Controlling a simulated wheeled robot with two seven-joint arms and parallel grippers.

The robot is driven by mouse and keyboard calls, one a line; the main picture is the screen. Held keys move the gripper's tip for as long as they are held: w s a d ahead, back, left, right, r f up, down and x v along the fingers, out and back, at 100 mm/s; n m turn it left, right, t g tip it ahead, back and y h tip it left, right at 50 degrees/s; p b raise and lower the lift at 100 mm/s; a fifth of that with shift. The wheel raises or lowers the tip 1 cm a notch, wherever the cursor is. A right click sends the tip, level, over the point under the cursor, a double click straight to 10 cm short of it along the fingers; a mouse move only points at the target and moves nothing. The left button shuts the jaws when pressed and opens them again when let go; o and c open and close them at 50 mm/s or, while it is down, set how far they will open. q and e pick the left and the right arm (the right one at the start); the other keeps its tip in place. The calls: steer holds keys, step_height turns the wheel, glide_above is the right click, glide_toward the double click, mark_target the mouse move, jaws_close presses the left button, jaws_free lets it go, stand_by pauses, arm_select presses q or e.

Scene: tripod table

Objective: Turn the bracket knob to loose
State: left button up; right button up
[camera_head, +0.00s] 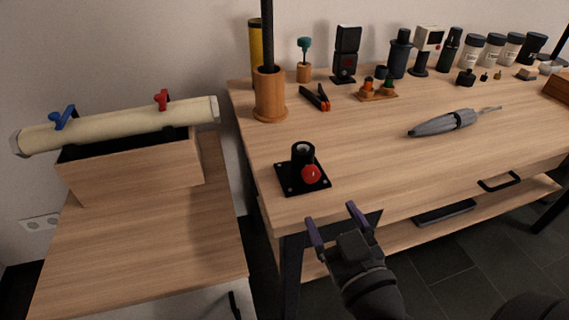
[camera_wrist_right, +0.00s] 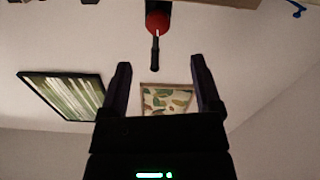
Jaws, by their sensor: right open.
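A black bracket (camera_head: 288,178) with a square base plate and a short upright tube sits near the front left edge of the wooden table. Its round red knob (camera_head: 311,174) faces the front. My right gripper (camera_head: 334,222) is open and empty, in front of the table edge and to the lower right of the knob, apart from it. In the right wrist view the open fingers (camera_wrist_right: 161,65) point up toward a red round part (camera_wrist_right: 158,22), seemingly the knob, with a short dark rod below it. My left gripper is not in view.
A wooden pole holder (camera_head: 270,106) stands behind the bracket. Black-and-orange pliers (camera_head: 317,98) and a grey folded umbrella-like item (camera_head: 440,124) lie farther back. A side cabinet with a wooden box (camera_head: 135,174) bearing a rolled tube (camera_head: 120,124) is at left. The tabletop right of the bracket is clear.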

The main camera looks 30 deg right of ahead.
mark_target(313, 178)
steer(key=b+x, duration=0.1)
steer(key=x, duration=0.8)
steer(key=shift+d, duration=0.1)
jaws_close()
